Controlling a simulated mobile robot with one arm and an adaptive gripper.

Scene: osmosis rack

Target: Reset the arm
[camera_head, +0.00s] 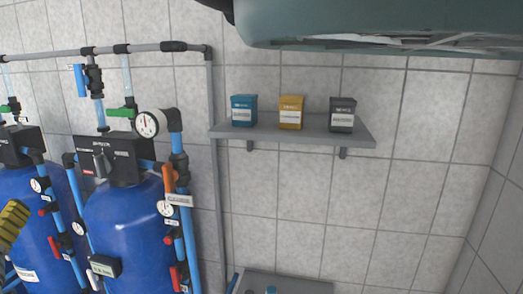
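I see no part that I can make out for sure as my gripper. A large dark teal shape crosses the top right of the head view, very close to the camera. A yellow and black ridged piece (12,222) shows at the left edge, cut off by the frame; I cannot tell what it belongs to.
Two blue tanks (128,235) with pipes, gauges and valves stand at the left. A grey wall shelf (300,134) holds a blue box (243,111), a yellow box (291,113) and a dark box (342,116). A grey surface (300,287) shows below. The tiled wall at right is bare.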

